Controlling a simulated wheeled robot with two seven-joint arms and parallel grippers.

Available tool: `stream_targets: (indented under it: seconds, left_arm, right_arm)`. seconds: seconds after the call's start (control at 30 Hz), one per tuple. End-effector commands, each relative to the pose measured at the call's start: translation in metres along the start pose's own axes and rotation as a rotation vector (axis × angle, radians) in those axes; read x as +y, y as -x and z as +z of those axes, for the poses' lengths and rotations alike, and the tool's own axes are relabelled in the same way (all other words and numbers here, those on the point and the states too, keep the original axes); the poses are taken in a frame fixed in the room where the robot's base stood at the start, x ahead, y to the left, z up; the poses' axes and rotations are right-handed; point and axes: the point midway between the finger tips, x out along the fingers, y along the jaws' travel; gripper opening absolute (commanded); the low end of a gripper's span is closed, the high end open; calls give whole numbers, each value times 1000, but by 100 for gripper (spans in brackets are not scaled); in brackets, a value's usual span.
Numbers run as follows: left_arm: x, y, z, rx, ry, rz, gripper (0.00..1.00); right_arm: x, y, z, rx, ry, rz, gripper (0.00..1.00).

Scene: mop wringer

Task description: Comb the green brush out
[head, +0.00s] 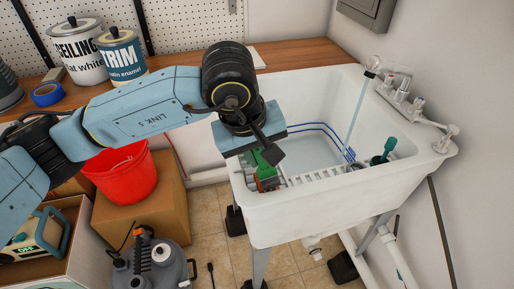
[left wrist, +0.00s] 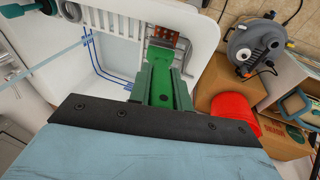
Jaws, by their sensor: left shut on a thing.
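My left gripper (head: 266,160) is low over the near left corner of the white sink (head: 300,208) and points down. It is shut on the green brush (left wrist: 160,82), whose green body shows between the fingers in the left wrist view. A reddish-brown piece with rows of dots (left wrist: 169,38) lies just beyond the brush at the sink's ledge. I cannot tell whether it is a comb or part of the brush, or whether they touch. The bristles are not clear. My right gripper is not in view.
A dark green-handled tool (head: 386,150) stands at the sink's right side, near the tap (head: 400,95). A red bucket (head: 122,172) sits on a cardboard box (head: 145,212) left of the sink. Paint cans (head: 122,55) stand on the wooden counter. The basin's middle looks clear.

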Motion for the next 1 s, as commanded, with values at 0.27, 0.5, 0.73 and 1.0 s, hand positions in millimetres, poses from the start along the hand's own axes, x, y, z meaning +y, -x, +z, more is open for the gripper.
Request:
stream_targets:
  seconds: [0.27, 0.5, 0.73, 1.0]
  left_arm:
    - [-2, -3, -3, -2, 2, -5, 0]
    - [-2, -4, -18, -2, 1, -5, 0]
    - [-2, -4, -27, -1, 2, -5, 0]
    - [-2, -4, -41, -2, 0, -2, 0]
  right_arm:
    - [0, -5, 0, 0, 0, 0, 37]
    - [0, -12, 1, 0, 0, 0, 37]
    - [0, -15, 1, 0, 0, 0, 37]
    - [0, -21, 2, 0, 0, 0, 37]
